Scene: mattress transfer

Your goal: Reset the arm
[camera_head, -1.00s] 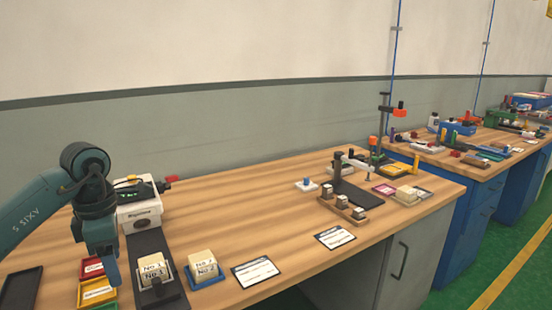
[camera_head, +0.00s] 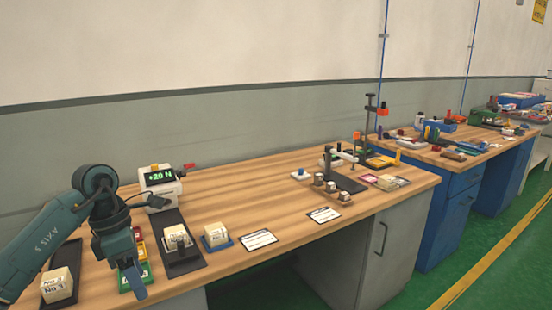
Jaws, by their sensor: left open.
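My left arm comes in from the left, and its gripper (camera_head: 130,272) hangs pointing down over the front left of the wooden table (camera_head: 240,200). The gripper is open, and nothing shows between its fingers. It is in front of the red, yellow and green trays (camera_head: 139,247) and partly hides them. A cream block marked No 3 (camera_head: 58,286) sits on a dark tray left of the gripper. My right gripper is not in the view.
A force gauge (camera_head: 160,185) reading about +29 N stands behind the arm, with a block on its dark plate (camera_head: 182,258). Another block (camera_head: 215,235) sits on a blue tray. White cards (camera_head: 258,240) lie to the right. A second bench (camera_head: 470,160) stands farther right.

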